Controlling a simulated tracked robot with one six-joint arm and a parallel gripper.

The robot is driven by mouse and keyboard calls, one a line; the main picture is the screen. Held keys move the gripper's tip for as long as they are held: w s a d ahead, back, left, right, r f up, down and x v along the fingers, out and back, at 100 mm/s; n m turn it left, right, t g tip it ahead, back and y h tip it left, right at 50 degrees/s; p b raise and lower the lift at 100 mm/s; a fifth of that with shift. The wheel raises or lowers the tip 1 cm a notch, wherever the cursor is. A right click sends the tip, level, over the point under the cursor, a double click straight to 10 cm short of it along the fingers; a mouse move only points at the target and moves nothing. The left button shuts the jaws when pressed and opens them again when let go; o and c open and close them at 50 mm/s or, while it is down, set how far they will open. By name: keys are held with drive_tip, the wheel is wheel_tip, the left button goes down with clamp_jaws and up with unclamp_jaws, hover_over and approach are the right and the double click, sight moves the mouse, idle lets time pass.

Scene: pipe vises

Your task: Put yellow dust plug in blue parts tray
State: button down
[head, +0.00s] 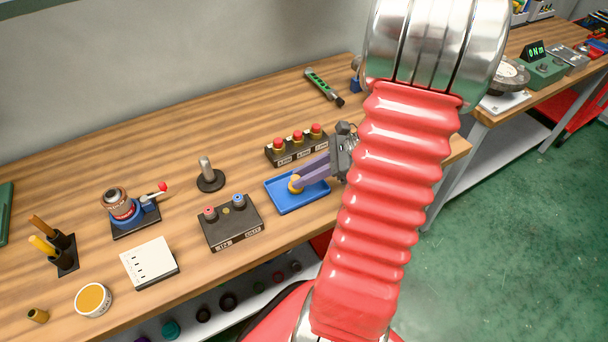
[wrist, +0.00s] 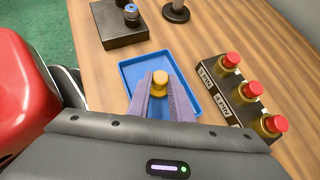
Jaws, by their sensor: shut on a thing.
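The yellow dust plug (wrist: 160,78) is held between the two purple fingers of my gripper (wrist: 160,88). In the head view the plug (head: 295,184) shows at the fingertips of my gripper (head: 300,178). The blue parts tray (head: 284,207) lies on the wooden bench. The plug is over the tray area in both views. The tray also shows in the wrist view (wrist: 133,68), around and below the fingers. I cannot tell whether the plug touches the tray floor. My red arm sleeve covers part of the head view.
A black block with several red-capped plugs (head: 297,148) stands just behind the tray. A dark box with red and blue knobs (head: 231,222) is left of it. A metal post on a round base (head: 208,175) stands farther left. The bench edge is close in front.

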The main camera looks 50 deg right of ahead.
drive_tip(key=c, duration=1.6)
unclamp_jaws()
drive_tip(key=v, duration=1.2)
drive_tip(key=shift+w+a, duration=0.1)
